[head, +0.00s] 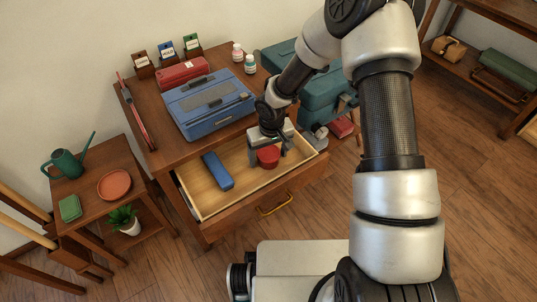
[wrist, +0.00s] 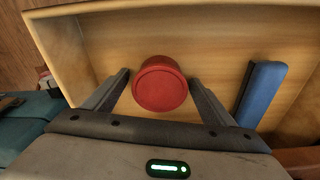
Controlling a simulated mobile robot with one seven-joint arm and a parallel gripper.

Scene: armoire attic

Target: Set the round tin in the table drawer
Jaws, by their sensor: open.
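The round tin (head: 268,156) is red and sits upright in the open table drawer (head: 210,206), toward its right side. It also shows in the wrist view (wrist: 161,84), between the two fingers. My gripper (head: 268,152) reaches down into the drawer, with one finger on each side of the tin. In the wrist view my gripper (wrist: 162,92) is open, and a gap shows between each finger and the tin. The tin appears to rest on the drawer's wooden floor (wrist: 213,50).
A blue oblong case (head: 218,171) lies in the left of the drawer. A blue box (head: 209,103) and a red box (head: 183,73) stand on the tabletop above. A small side table (head: 92,180) is at left. A teal case (head: 330,95) is behind my arm.

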